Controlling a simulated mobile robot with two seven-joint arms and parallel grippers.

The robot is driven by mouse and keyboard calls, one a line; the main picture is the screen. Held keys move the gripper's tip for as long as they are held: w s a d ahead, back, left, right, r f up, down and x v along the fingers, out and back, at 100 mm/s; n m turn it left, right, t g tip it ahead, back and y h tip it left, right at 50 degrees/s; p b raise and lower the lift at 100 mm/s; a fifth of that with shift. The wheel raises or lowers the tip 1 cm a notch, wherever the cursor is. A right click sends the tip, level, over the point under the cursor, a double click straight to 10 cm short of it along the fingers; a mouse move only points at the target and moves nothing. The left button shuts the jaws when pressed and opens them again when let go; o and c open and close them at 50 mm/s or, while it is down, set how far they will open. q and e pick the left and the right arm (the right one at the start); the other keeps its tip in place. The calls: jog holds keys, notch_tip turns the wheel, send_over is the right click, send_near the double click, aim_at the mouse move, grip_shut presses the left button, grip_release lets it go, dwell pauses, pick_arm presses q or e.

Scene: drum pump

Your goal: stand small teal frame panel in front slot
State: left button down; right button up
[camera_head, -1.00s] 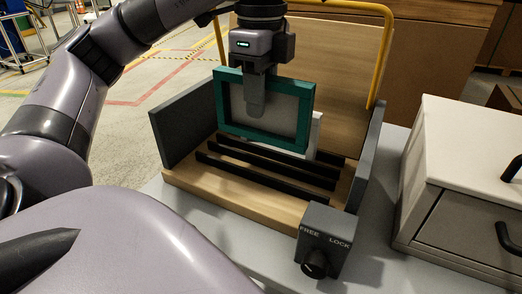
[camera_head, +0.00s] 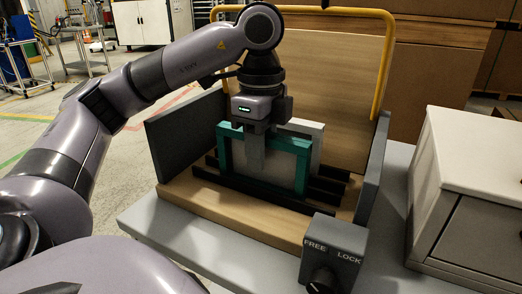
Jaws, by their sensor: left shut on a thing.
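The small teal frame panel (camera_head: 303,170) stands roughly upright in the wooden rack, with a grey face inside its teal border. My left gripper (camera_head: 256,158) is above it, pointing down, and is shut on its top edge. The panel's lower edge is down at the black slot rails, just behind the front rail (camera_head: 250,192). The front rail hides part of that edge, so I cannot tell whether it is fully seated. A pale panel (camera_head: 306,129) stands close behind the teal one. My right gripper is not in view.
The rack's wooden base (camera_head: 230,215) has grey side walls at left (camera_head: 185,137) and right (camera_head: 372,170). A yellow bar (camera_head: 384,65) arches over its wooden back board (camera_head: 340,95). A FREE/LOCK knob box (camera_head: 335,250) stands at the front right. A white cabinet (camera_head: 470,155) is further right.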

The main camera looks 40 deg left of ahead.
pick_arm(q)
jog(key=shift+f, duration=0.2)
jog(key=c, duration=0.8)
grip_release()
jog(key=shift+r, duration=0.1)
jog(key=shift+c, duration=0.2)
